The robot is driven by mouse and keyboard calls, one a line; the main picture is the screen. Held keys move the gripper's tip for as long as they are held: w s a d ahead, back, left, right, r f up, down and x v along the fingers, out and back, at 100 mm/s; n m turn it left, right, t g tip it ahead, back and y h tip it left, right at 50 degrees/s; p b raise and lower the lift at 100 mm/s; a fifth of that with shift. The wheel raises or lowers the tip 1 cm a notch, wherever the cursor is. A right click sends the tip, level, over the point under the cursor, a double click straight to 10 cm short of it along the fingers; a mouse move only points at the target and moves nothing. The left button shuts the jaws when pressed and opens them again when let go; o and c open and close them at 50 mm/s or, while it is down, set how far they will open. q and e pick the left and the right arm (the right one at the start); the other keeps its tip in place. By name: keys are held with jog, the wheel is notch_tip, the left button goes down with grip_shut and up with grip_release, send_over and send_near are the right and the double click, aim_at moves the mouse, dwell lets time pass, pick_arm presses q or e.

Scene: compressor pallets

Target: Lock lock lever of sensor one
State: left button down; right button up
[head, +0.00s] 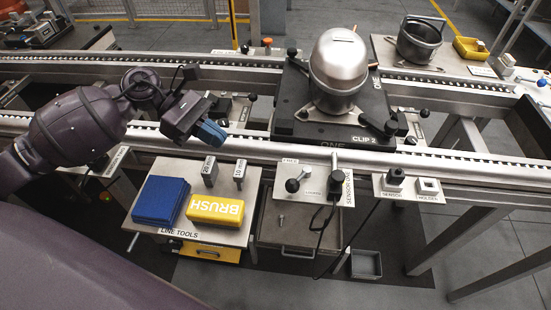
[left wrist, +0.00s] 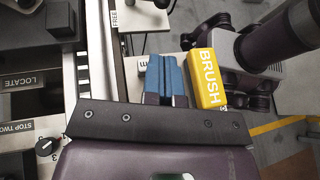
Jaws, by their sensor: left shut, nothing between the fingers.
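My left gripper (head: 212,133) is shut and empty, its blue fingertips just above the near rail, left of the pallet. In the left wrist view its blue fingers (left wrist: 167,79) lie together, left of the yellow BRUSH block. The dark pallet (head: 362,130) marked ONE and CLIP 2 stands on the rails and carries a silver compressor (head: 338,70). A black-knobbed lever (head: 410,141) sits at the pallet's near right corner. Two small plates with black and pale sensor parts (head: 395,180) are on the near side, at right. My right gripper is not in view.
A tool table (head: 235,236) holds a blue block (head: 161,200), a yellow BRUSH block (head: 214,208) and two grey tools (head: 210,171). A FREE plate with a knob (head: 293,185) is beside it. A dark pot (head: 419,40) stands behind the far rail.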

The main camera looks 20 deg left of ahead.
pick_arm(q)
send_near(299, 178)
jog(key=s+d+f, duration=0.2)
jog(key=d, duration=0.2)
jog(key=shift+s+d+f, duration=0.1)
jog(key=shift+d, duration=0.15)
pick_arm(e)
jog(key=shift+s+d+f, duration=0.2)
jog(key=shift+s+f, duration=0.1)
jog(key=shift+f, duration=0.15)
